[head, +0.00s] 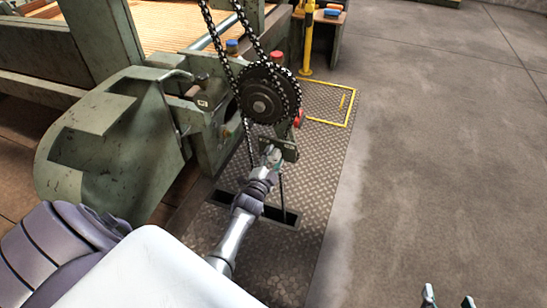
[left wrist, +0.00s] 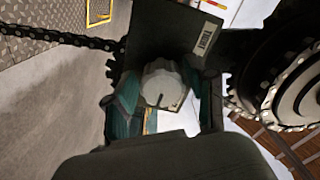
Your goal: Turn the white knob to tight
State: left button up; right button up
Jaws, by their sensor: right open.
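The white knob (left wrist: 163,84) sits on a dark green plate (left wrist: 165,32) in the left wrist view. A pale line shows on its face. My left gripper (left wrist: 165,98) has its teal-padded fingers on either side of the knob, and they appear to touch it. In the head view my left gripper (head: 271,157) is at the plate (head: 288,147) below the chain wheel, and it hides the knob. A small label (left wrist: 208,37) on the plate is too blurred to read. My right gripper (head: 448,297) is open and empty at the bottom right.
A black chain (head: 228,62) runs over a toothed wheel (head: 262,100) just above the plate. A green machine frame (head: 110,140) stands to the left. A slot (head: 285,215) is in the tread-plate floor below. The concrete floor (head: 440,150) at right is clear.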

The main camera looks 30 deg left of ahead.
pick_arm(q)
jog(key=shift+o, duration=0.4)
jog(key=shift+r, duration=0.1)
jog(key=v, duration=1.2)
jog(key=shift+d+r, duration=0.1)
